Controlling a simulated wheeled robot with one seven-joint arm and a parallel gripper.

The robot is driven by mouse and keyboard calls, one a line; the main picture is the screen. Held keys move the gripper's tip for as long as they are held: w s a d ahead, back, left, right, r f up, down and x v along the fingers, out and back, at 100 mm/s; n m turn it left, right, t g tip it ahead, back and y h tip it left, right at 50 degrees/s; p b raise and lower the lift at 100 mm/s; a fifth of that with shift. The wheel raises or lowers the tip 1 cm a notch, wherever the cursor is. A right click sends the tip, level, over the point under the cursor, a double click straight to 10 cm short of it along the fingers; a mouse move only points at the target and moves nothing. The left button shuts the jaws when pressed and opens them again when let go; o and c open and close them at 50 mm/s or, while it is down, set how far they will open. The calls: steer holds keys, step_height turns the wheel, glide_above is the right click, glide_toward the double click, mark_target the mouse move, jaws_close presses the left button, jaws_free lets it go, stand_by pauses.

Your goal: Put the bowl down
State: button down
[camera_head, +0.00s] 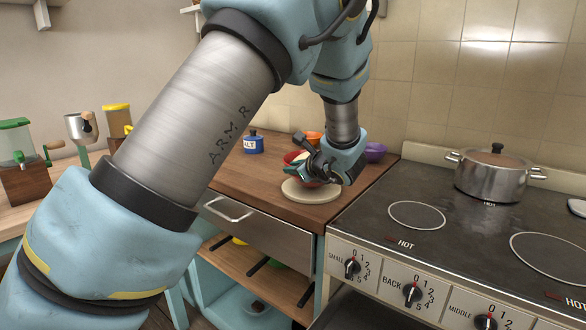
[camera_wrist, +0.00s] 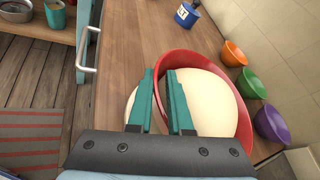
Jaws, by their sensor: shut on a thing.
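The red bowl (camera_wrist: 244,122) is in my gripper (camera_wrist: 161,74). Its near-left rim passes between the two teal fingers in the wrist view, and a pale cream area shows inside the rim. In the head view my gripper (camera_head: 314,163) is low over a round cream board (camera_head: 303,194) on the wooden counter, and it hides most of the bowl. The board's edge (camera_wrist: 131,104) also shows left of the fingers in the wrist view. I cannot tell whether the bowl touches the board.
Orange (camera_wrist: 234,54), green (camera_wrist: 251,84) and purple (camera_wrist: 271,124) bowls stand along the wall. A blue salt pot (camera_head: 253,143) is at the back. The stove (camera_head: 440,215) with a lidded steel pot (camera_head: 490,178) is at right. The wooden counter (camera_wrist: 135,40) is clear at left.

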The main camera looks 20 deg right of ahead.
steer(key=shift+f+b, duration=0.45)
steer(key=shift+f, duration=0.25)
stand_by(0.3)
steer(key=c, duration=0.8)
jaws_free()
steer(key=shift+o, duration=0.2)
steer(key=b+v, duration=0.3)
steer(key=v, duration=0.7)
steer(key=shift+s, duration=0.4)
steer(key=shift+r, duration=0.15)
jaws_close()
